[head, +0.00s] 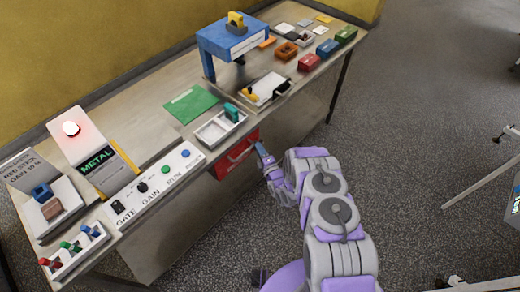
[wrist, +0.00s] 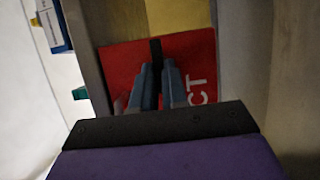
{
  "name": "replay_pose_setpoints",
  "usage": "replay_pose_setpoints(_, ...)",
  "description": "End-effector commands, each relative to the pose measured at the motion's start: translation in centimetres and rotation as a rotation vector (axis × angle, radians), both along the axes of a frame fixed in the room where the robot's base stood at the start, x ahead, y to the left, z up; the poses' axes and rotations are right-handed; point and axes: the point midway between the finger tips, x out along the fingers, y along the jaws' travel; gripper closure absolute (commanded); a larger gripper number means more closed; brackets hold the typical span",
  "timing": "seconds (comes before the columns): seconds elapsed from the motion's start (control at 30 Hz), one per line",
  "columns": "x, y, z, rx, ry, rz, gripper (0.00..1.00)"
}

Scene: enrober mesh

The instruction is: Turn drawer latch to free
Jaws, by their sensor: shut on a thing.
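The red drawer (head: 234,158) sits under the table's front edge in the head view. In the wrist view its red front (wrist: 196,48) fills the middle, with white letters partly hidden behind my fingers. A narrow dark latch (wrist: 155,47) stands upright near the top edge of this front. My gripper (wrist: 157,72) is shut on the latch, one blue-grey finger on each side. In the head view my gripper (head: 261,149) is at the right end of the drawer, and the latch is too small or hidden to make out there.
The table (head: 160,130) runs above the drawer. A white tray (head: 212,131) with a green block lies just above it, and a control panel (head: 150,185) with knobs is to the left. Open floor (head: 420,130) lies to the right of my arm.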

Motion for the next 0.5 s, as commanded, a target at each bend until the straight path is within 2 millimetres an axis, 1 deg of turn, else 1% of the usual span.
replay_pose_setpoints(0.03,-0.15,0.23,-0.13,-0.002,0.001,0.006,1.00)
replay_pose_setpoints(0.33,-0.18,0.24,-0.19,-0.002,0.002,0.006,1.00)
replay_pose_setpoints(0.37,-0.18,0.24,-0.19,-0.002,0.002,0.006,0.86)
replay_pose_setpoints(0.5,-0.16,0.18,-0.15,-0.002,0.001,0.005,0.73)
